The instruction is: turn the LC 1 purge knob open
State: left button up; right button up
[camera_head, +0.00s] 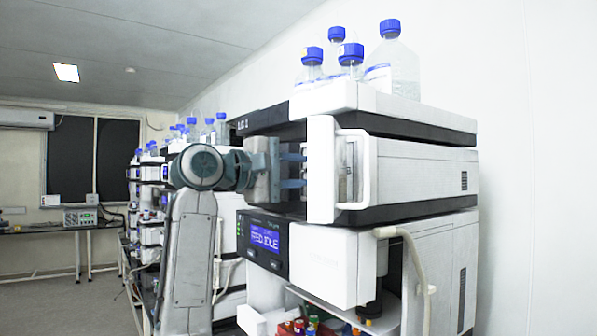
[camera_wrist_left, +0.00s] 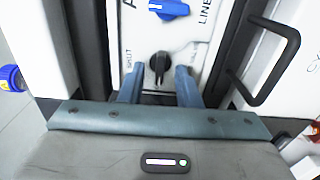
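The instrument column marked LC 1 (camera_head: 243,125) stands in front of me. My left gripper (camera_head: 298,172) reaches into its middle module, beside an open white door (camera_head: 321,170). A blue knob (camera_wrist_left: 169,9) is at the top edge. My right gripper is out of view.
A black door handle (camera_wrist_left: 272,62) is right of the fingers in the wrist view. Blue-capped bottles (camera_head: 392,62) stand on top of the column. A module with a lit display (camera_head: 265,238) is below. More instrument stacks (camera_head: 147,200) stand at the left.

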pick_arm(q)
jog(key=shift+s+a+f, duration=0.1)
jog(key=shift+s+a, duration=0.15)
jog(key=shift+a, duration=0.05)
jog(key=b+v, duration=0.4)
jog(key=v, duration=0.6)
